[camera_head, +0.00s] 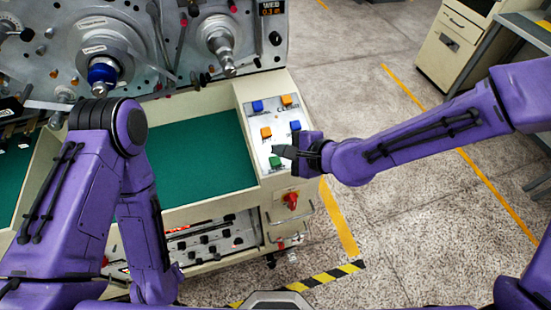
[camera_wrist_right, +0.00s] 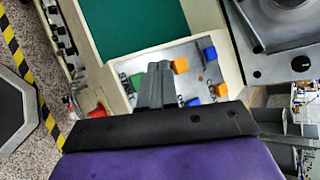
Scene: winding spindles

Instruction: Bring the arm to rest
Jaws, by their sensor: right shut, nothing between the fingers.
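My right arm (camera_head: 430,133) reaches in from the right in the head view. Its gripper (camera_head: 284,152) is shut and empty over the machine's button panel (camera_head: 252,122), close to the green button (camera_head: 277,163). In the right wrist view its fingers (camera_wrist_right: 155,85) lie together beside the green button (camera_wrist_right: 137,80). I cannot tell whether the fingertips touch the panel. My left arm (camera_head: 70,200) is bent on the left side of the head view, and I cannot make out its gripper.
The panel also bears orange (camera_head: 287,100) and blue (camera_head: 257,106) buttons. A red knob (camera_head: 290,200) is on the machine's front below. Spindles (camera_head: 222,45) stand behind the green-lined tray (camera_head: 200,160). A cabinet (camera_head: 450,45) stands back right. Floor (camera_head: 410,240) to the right is open.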

